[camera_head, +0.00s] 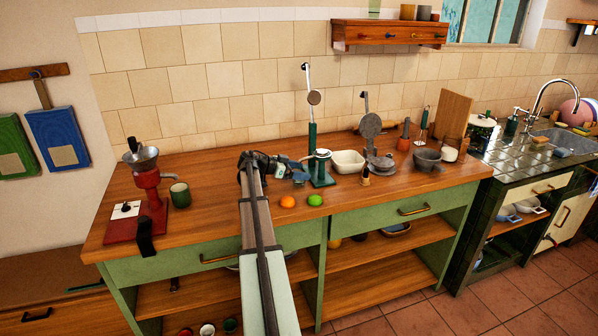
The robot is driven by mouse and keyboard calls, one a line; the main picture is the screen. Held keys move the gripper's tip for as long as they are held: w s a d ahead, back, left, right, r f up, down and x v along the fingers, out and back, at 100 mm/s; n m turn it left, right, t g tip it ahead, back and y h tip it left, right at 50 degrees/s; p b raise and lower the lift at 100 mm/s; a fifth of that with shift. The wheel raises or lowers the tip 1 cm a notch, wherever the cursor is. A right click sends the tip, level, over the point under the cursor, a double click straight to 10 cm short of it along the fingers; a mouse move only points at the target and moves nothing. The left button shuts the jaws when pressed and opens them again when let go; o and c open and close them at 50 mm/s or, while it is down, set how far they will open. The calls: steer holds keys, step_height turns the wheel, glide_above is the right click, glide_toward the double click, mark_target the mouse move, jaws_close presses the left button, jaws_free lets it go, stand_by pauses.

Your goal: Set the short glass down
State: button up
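My arm reaches over the wooden counter (222,208) from the front. My gripper (291,170) is at its far end, left of the green-based stand (322,180). The fingers are small and dark, so I cannot tell whether they are open or shut. A small blue-grey piece (299,180) shows at the gripper's tip. It may be the short glass, but I cannot make it out clearly, nor whether it touches the counter.
An orange (287,201) and a lime (315,200) lie in front of the stand. A white dish (348,162) is right of it. A red grinder (147,185) and green mug (180,195) stand left. The counter between mug and arm is clear.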

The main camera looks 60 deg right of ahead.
steer(key=shift+r, duration=0.2)
steer(key=v, duration=1.2)
